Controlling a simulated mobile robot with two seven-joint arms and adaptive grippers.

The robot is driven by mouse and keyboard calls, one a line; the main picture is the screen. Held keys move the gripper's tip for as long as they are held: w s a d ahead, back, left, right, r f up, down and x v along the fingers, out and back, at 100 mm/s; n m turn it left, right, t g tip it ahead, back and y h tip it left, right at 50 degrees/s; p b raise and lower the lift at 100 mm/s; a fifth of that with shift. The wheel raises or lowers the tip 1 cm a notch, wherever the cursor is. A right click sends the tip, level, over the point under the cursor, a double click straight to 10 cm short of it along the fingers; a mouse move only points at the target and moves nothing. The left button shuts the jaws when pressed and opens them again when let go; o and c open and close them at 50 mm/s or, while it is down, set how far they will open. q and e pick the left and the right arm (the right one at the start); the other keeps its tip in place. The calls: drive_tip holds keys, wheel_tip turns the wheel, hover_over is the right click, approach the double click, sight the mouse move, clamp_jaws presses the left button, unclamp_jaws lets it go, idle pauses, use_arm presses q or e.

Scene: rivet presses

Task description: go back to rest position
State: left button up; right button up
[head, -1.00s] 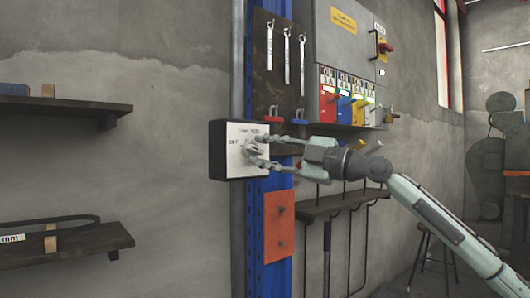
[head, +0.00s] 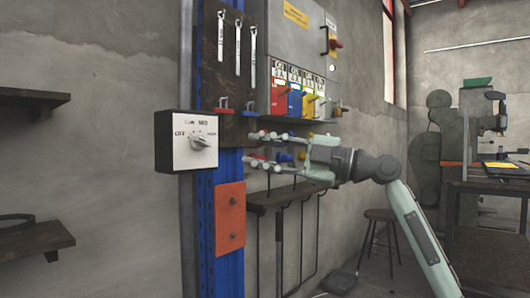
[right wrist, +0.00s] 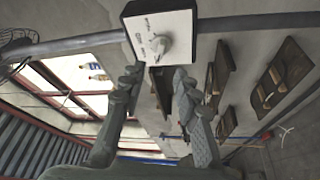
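A switch box (head: 187,141) with a white face, black sides and a grey rotary knob (head: 203,142) is mounted on the blue post. It also shows at the top of the right wrist view (right wrist: 160,35). My right gripper (head: 255,148) is open and empty, to the right of the box and apart from it. In the right wrist view its two fingers (right wrist: 157,78) are spread with nothing between them, and the knob shows just beyond them. My left gripper is not in view.
A blue post (head: 228,262) carries an orange plate (head: 230,218). Wrenches (head: 237,45) hang on a dark board, with coloured lockout tags (head: 295,92) beside it. Dark shelves (head: 32,105) are at the left. A stool (head: 380,215) and a bench (head: 490,188) stand at the right.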

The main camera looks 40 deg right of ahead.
drive_tip(key=shift+s+d+f, duration=0.1)
drive_tip(key=shift+s+d, duration=0.1)
drive_tip(key=shift+s, duration=0.3)
